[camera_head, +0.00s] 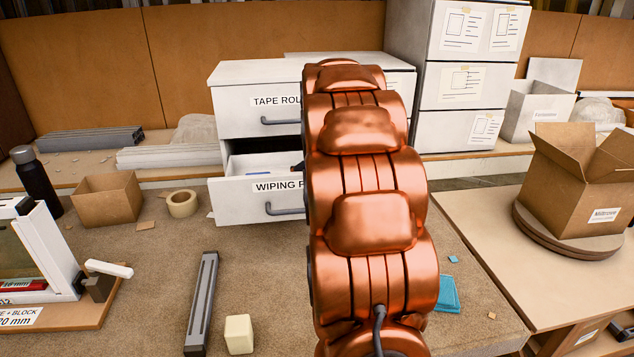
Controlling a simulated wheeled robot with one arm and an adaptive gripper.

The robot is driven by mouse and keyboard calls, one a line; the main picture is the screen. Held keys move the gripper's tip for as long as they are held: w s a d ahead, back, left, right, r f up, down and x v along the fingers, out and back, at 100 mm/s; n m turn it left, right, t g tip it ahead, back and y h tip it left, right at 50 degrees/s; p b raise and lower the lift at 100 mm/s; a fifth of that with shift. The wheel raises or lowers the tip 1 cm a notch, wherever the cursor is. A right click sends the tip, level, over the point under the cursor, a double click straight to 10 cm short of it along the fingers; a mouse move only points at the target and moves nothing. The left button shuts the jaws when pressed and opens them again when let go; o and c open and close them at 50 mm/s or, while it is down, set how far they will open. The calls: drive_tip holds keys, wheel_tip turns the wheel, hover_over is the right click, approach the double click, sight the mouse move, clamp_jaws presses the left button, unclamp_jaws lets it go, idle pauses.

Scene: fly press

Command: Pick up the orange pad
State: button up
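I see no orange pad in this view. My copper-coloured arm stands in the middle and hides much of what is behind it. My gripper is almost wholly behind the arm; only a small dark piece (298,168), which seems part of it, shows at the arm's left edge by the open drawer. Whether it is open or holds anything is hidden. The drawer labelled "WIPING P…" (238,202) is pulled out, and its right part is covered by the arm. A white item with a blue mark shows inside it. A blue pad (447,294) lies on the bench, right of the arm.
The closed "TAPE ROL…" drawer (240,115) is above the open one. A tape roll (182,204), an open cardboard box (108,200), a grey metal bar (202,300) and a cream block (239,334) stand left. A carton (582,190) stands right. The bench (150,270) is clear mid-left.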

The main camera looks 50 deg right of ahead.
drive_tip(key=shift+f, duration=0.2)
idle(0.3)
drive_tip(key=c, duration=1.3)
